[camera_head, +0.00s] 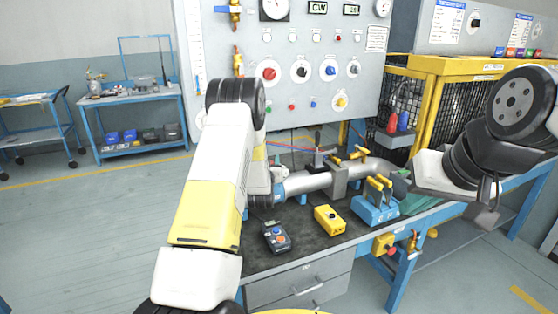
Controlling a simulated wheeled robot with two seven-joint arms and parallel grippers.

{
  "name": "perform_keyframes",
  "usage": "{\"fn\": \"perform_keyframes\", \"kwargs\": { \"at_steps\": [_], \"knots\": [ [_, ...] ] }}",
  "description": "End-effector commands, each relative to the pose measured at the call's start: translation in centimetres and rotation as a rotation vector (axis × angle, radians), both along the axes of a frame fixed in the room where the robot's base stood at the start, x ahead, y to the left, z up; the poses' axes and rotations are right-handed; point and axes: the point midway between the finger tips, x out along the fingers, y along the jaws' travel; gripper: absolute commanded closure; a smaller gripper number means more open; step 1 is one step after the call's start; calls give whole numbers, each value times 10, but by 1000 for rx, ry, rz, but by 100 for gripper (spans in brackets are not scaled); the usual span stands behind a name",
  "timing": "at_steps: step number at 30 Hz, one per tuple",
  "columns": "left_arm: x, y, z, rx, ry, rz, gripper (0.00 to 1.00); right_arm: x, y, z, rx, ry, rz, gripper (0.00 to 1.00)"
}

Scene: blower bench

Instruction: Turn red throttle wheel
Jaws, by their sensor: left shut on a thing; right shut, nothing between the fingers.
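The red throttle wheel (268,73) appears to be the round red knob on a pale disc at the left of the control panel's knob row. It is in plain view, just right of my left arm's black elbow, with no fingers seen on it. My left arm comes down to a dark wrist part (261,200) at the left end of the silver pipe. The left fingers and whatever they hold are hidden.
The grey control panel (350,90) carries gauges and other knobs. The bench holds a silver pipe (308,183), a black button box (276,237), a yellow box (329,220) and a blue clamp block (375,212). A yellow cage (432,98) stands at right.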

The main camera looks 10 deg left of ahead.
Motion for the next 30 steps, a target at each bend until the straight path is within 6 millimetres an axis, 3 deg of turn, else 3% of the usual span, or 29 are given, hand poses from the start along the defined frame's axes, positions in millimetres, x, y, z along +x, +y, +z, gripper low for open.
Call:
{"fn": "perform_keyframes", "kwargs": {
  "at_steps": [18, 30],
  "knots": [
    [-4, 10, 0, -1, -1, 467, 91, 0, 0, 0, 0, 0, 0, 100],
    [-7, 15, 0, 1, 0, 597, 91, 0, 0, 0, 0, 0, 0, 100]
  ]
}}
